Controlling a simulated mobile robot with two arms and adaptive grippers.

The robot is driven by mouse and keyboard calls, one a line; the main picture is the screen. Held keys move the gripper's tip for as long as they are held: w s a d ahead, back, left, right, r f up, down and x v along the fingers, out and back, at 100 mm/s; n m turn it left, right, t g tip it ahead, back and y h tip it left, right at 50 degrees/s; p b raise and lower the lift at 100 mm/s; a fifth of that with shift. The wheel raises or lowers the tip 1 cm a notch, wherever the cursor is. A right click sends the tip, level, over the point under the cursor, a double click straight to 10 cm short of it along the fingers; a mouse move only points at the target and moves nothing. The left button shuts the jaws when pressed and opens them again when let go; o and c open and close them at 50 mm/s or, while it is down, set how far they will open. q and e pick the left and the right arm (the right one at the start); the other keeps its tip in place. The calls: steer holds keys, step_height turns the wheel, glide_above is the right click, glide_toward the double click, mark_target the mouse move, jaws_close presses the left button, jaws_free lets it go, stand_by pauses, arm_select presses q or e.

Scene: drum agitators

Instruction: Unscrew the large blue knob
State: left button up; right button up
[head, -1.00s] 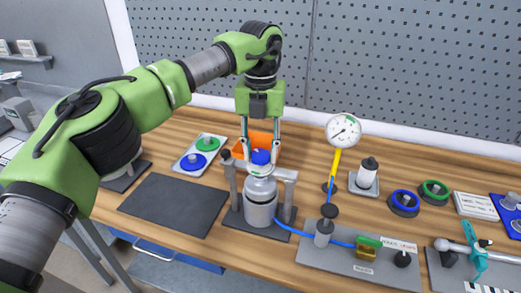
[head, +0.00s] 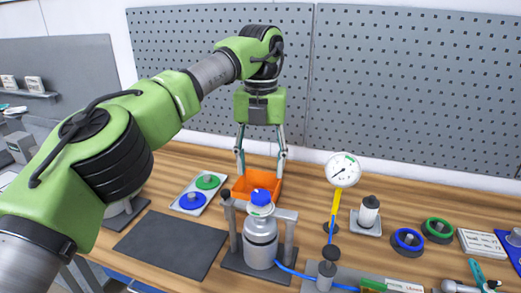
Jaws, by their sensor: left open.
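A blue knob (head: 261,198) sits on top of a grey metal vessel (head: 261,235) in a clamp stand at the middle of the bench. My left gripper (head: 261,172) is open and empty, its two fingers pointing down and spread wide. Its fingertips show above the knob in the picture, in front of or over the orange bin; the exact depth is hard to tell. Nothing shows between the fingers. My right gripper is not in view.
An orange bin (head: 244,190) stands behind the vessel. A tray (head: 180,209) with blue and green discs is at left, a dark mat (head: 170,245) in front of it. A pressure gauge (head: 343,170) and a blue ring (head: 407,241) are at right. A perforated panel rises behind.

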arm_select(q)
steer(key=shift+r, duration=2.2)
